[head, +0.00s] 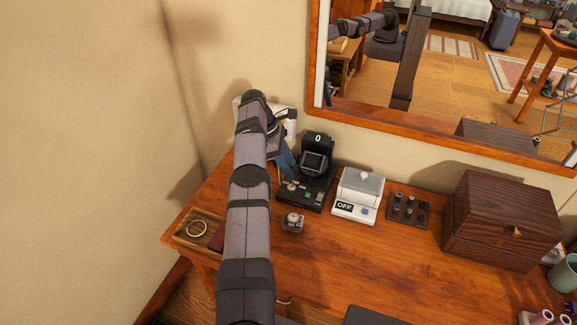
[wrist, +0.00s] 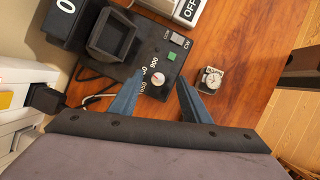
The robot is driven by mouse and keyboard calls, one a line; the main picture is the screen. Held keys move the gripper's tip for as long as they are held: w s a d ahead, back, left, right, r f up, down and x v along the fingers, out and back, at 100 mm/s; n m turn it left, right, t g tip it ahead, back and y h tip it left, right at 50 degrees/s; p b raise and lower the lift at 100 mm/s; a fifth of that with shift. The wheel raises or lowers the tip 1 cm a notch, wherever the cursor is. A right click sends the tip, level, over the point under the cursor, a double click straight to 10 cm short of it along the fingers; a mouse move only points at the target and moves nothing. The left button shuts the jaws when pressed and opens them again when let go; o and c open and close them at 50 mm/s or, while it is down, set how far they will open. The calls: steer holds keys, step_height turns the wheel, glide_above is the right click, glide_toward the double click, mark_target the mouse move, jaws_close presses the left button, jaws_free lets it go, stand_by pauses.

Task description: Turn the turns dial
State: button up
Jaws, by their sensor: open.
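The black winder (head: 316,188) stands on the wooden desk with a display reading 0 and an empty square cup. Its turns dial (wrist: 157,79) is a small pale knob with a red mark, ringed by printed numbers such as 800 and 650. A green button and a CW/CCW switch lie beside it. My gripper (wrist: 161,76) is open, its two blue fingers on either side of the dial in the wrist view. I cannot tell whether they touch it. In the head view my arm partly hides the gripper (head: 287,163).
A watch on a small stand (head: 293,222) sits just in front of the winder. A white device labelled OFF (head: 357,196), a dark tray with small items (head: 408,209) and a wooden box (head: 502,220) stand to the right. A wooden tray (head: 190,235) holds a ring-shaped item.

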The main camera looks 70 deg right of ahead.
steer(key=shift+r+p, duration=0.6)
steer(key=shift+r, duration=0.25)
step_height(320, 180, up, 8)
steer(key=s+a+f+t+h+b, duration=0.1)
steer(key=h+b, duration=0.1)
steer(key=b, duration=1.1)
steer(key=n+t, duration=0.2)
steer(key=n, duration=0.8)
glide_toward(291, 187)
steer(key=shift+h, duration=0.4)
steer(key=shift+a+x, duration=0.15)
steer(key=shift+x, duration=1.75)
steer(key=shift+a+x, duration=0.15)
steer(key=shift+x, duration=1.8)
